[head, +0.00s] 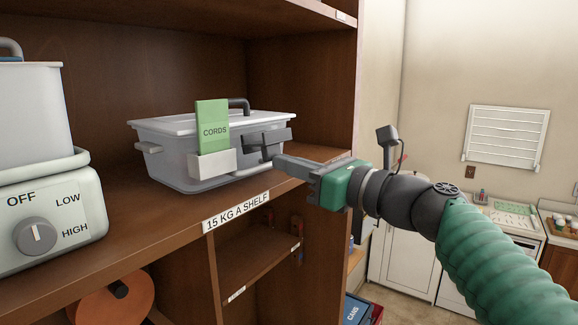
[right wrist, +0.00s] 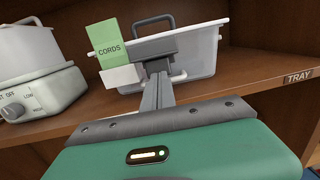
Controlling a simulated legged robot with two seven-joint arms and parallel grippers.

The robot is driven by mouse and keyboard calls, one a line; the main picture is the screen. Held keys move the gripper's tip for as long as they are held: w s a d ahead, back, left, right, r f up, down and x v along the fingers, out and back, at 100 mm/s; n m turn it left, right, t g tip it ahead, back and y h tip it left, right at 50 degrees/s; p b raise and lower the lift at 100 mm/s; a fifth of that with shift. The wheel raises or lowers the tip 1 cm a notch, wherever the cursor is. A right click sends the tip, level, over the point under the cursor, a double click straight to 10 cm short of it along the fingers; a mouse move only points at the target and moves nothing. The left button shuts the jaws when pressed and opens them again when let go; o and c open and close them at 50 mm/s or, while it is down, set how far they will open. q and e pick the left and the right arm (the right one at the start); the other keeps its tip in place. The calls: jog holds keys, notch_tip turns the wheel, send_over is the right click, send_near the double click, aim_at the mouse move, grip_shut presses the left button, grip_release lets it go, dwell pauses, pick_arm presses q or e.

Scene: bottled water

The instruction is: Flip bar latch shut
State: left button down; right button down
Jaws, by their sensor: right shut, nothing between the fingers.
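A clear storage box (head: 225,172) with a white lid (head: 200,123) and a dark carry handle stands on the shelf. A grey bar latch (head: 267,138) is on its front, right of a green CORDS card (head: 212,128) in a white holder. The latch also shows in the right wrist view (right wrist: 154,45). My right gripper (head: 279,161) is shut and empty, its fingertips at the lower part of the latch. I cannot tell whether they touch it. In the right wrist view the fingers (right wrist: 156,75) overlap the latch's lower part. My left gripper is not in view.
A white appliance with an OFF/LOW/HIGH knob (head: 35,236) stands left of the box. The shelf's front edge (head: 160,247) runs below my gripper, and the cabinet's side wall (head: 340,85) rises to the right. The shelf between appliance and box is clear.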

jog(key=shift+r, duration=0.4)
dwell(1.3)
